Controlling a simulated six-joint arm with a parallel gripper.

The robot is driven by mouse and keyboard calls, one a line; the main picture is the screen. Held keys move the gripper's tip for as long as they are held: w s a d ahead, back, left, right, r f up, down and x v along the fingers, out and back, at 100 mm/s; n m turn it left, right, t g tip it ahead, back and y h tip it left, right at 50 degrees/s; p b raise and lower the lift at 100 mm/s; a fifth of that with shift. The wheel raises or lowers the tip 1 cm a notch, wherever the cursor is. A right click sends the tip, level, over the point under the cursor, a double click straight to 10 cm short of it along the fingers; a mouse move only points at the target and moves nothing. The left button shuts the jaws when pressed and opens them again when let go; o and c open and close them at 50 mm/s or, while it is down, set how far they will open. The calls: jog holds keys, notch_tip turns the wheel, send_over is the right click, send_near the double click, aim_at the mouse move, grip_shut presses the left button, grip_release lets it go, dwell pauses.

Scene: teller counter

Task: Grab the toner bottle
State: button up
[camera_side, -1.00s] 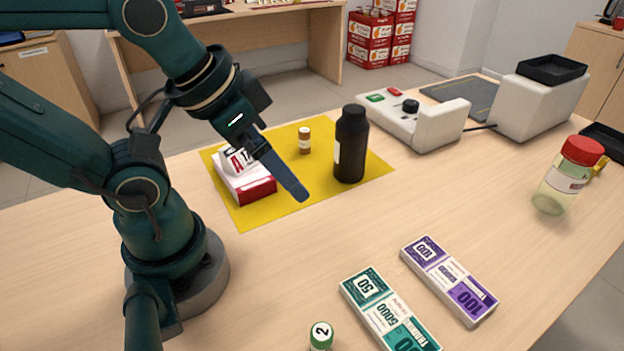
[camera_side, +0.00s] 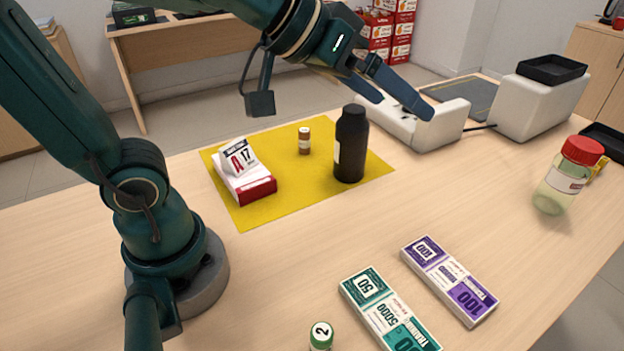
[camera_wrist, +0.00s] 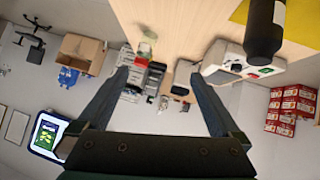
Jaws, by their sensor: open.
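The toner bottle (camera_side: 351,146) is a black bottle with a black cap and a pale label on its left side. It stands upright on the right part of a yellow mat (camera_side: 270,213). In the wrist view the bottle (camera_wrist: 265,28) shows at the upper right, cut by the top edge and outside my jaws. My gripper (camera_side: 405,108) is open and empty, raised above and to the right of the bottle in the side view. Its two fingers show spread in the wrist view (camera_wrist: 160,78), with nothing between them up close.
A white device (camera_side: 440,125) stands behind the bottle.

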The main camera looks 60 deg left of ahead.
jog(key=w+a+n+t+y, duration=0.2)
jog(key=w+a+n+y, duration=0.1)
jog(key=w+a, duration=0.35)
jog(key=n+y, duration=0.3)
jog(key=y, duration=0.4)
send_over(347, 132)
jog(key=w, duration=0.1)
jog(key=f, duration=0.3)
jog(key=shift+w+a+f+g, duration=0.1)
jog(key=shift+w+a+g, duration=0.1)
jog(key=shift+g, duration=0.1)
jog(key=f, duration=1.1)
jog(key=shift+a+f, duration=0.25)
jog(key=shift+f, duration=0.1)
jog(key=shift+x, duration=2.45)
jog(key=shift+c, duration=0.3)
jog(key=c, duration=1.5)
